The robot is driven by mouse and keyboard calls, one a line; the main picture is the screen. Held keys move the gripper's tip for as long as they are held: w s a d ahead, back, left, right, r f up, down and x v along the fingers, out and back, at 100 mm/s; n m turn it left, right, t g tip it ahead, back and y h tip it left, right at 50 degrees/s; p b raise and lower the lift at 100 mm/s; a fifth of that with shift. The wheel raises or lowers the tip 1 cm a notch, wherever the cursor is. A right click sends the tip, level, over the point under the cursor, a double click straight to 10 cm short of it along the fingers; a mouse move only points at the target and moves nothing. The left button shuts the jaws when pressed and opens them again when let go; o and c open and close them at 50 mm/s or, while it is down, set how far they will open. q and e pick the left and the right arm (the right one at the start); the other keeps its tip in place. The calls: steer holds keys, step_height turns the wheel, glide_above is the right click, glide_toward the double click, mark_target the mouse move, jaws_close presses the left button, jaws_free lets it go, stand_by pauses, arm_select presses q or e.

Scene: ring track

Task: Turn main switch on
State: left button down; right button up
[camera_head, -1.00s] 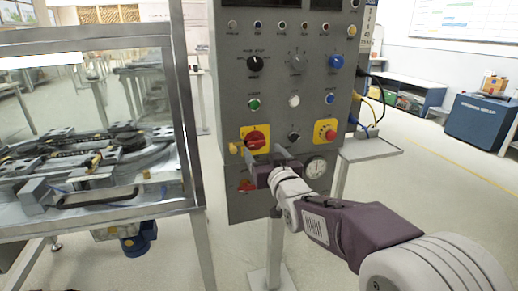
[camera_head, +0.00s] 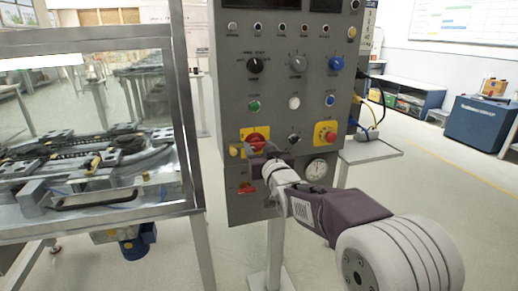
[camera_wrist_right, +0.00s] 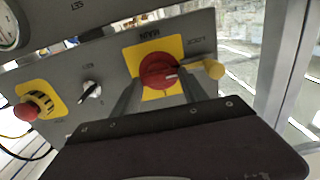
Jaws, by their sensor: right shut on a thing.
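The main switch (camera_head: 256,138) is a red rotary knob on a yellow plate, low on the left side of the grey control panel (camera_head: 278,205). In the right wrist view the red knob (camera_wrist_right: 159,71) sits on its yellow plate under the label MAIN, upside down here. My right gripper (camera_head: 262,150) is at the knob, its fingers on either side, shut on it. The right wrist view shows the two fingers (camera_wrist_right: 157,92) reaching up to the knob; their tips are partly hidden by it. My left gripper is not in view.
A red emergency button (camera_head: 326,134) on yellow is to the right of the switch. A yellow knob (camera_head: 235,150) sits close on its left. A round gauge (camera_head: 317,169) is below right. A glass-walled machine (camera_head: 95,130) stands to the left. Open floor lies to the right.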

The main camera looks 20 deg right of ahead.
steer(key=m, duration=0.4)
steer(key=shift+b, duration=0.4)
steer(key=m, duration=0.4)
steer(key=shift+d+f, duration=0.1)
steer(key=shift+d, duration=0.05)
steer(key=m, duration=0.9)
steer(key=shift+f+m, duration=0.1)
steer(key=shift+m, duration=0.2)
steer(key=o, duration=1.4)
